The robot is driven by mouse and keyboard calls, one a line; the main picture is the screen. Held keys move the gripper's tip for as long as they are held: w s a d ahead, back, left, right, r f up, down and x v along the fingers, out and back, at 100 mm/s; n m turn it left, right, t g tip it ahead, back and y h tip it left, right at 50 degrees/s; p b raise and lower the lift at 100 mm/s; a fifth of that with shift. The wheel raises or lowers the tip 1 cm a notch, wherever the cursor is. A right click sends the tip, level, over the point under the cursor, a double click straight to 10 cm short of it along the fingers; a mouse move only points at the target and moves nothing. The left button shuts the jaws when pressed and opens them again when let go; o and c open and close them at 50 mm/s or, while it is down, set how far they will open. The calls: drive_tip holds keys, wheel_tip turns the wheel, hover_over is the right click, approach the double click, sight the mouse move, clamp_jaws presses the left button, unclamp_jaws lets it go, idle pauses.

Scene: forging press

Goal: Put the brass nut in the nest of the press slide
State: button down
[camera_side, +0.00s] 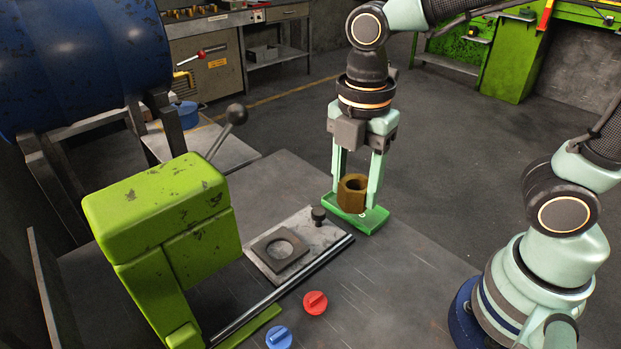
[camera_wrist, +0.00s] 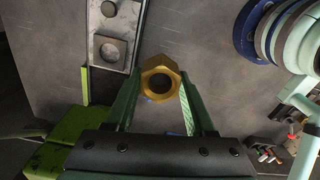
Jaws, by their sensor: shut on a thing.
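The brass nut (camera_side: 352,193) is a hexagonal ring between the two fingers of my gripper (camera_side: 360,190). My gripper is shut on it, and the nut also shows between the fingertips in the wrist view (camera_wrist: 160,79). The press slide (camera_side: 322,233) is a grey plate on a rail, left of my gripper. Its nest (camera_side: 281,250) is a dark square frame with a round hole, and it looks empty. The nest also shows in the wrist view (camera_wrist: 110,50).
The green press (camera_side: 165,220) stands left of the slide, with a lever knob (camera_side: 236,114) behind it. A black knob (camera_side: 318,214) stands on the slide's far end. A red knob (camera_side: 314,303) and a blue knob (camera_side: 278,338) lie in front of the rail.

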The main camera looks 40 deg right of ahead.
drive_tip(key=w+a+f, duration=0.2)
drive_tip(key=w+f, duration=0.1)
drive_tip(key=w, duration=0.1)
drive_tip(key=w+a+f, duration=0.2)
drive_tip(key=w+f, duration=0.2)
drive_tip(key=w+a+f, duration=0.1)
drive_tip(key=w+f, duration=0.3)
drive_tip(key=shift+a+f, duration=0.15)
drive_tip(key=shift+a, duration=0.25)
drive_tip(key=shift+f, duration=1.75)
drive_tip(key=shift+f, duration=0.9)
drive_tip(key=shift+c, duration=0.8)
unclamp_jaws()
